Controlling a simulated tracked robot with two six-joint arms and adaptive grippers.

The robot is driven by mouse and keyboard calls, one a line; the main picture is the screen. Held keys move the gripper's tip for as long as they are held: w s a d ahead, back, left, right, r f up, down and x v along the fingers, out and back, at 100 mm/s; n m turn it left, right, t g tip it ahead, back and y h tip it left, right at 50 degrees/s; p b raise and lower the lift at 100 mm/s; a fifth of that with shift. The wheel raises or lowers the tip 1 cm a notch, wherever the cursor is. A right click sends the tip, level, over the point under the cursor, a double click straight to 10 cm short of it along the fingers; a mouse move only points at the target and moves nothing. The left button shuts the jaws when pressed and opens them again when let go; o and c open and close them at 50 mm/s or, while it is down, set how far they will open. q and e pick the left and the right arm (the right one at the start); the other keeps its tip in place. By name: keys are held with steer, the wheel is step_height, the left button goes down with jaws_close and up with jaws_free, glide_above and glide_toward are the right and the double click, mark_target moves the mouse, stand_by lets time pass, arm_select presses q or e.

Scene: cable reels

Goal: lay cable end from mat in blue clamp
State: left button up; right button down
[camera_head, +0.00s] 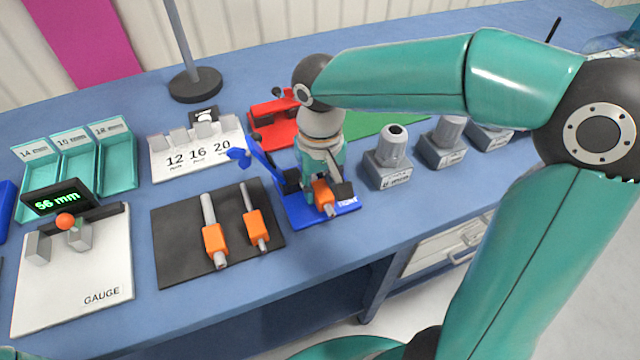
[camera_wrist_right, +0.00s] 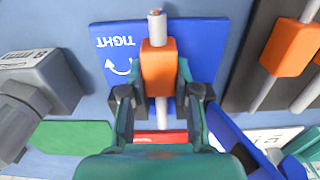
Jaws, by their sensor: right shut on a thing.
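My right gripper (camera_head: 318,188) is shut on the orange sleeve of a cable end (camera_head: 324,197), over the base of the blue clamp (camera_head: 294,214). In the right wrist view the gripper (camera_wrist_right: 160,92) has one finger on each side of the orange sleeve (camera_wrist_right: 158,66), and grey cable shows at both ends of it. The blue base (camera_wrist_right: 115,62) with the word TIGHT lies beneath. The clamp's blue lever (camera_head: 262,162) stands raised to the left. I cannot tell whether the cable touches the clamp; the gripper hides part of it. My left gripper is not in view.
Two more orange-sleeved cable ends (camera_head: 213,240) (camera_head: 256,229) lie on the dark mat (camera_head: 172,258) left of the clamp. A red clamp (camera_head: 268,122) stands behind. Grey blocks (camera_head: 388,172) stand to the right. A gauge (camera_head: 105,290) is at far left.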

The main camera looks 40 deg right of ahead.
mark_target(320, 186)
steer(key=c, duration=0.8)
jaws_free()
steer(key=shift+o, duration=0.2)
step_height(320, 186, up, 12)
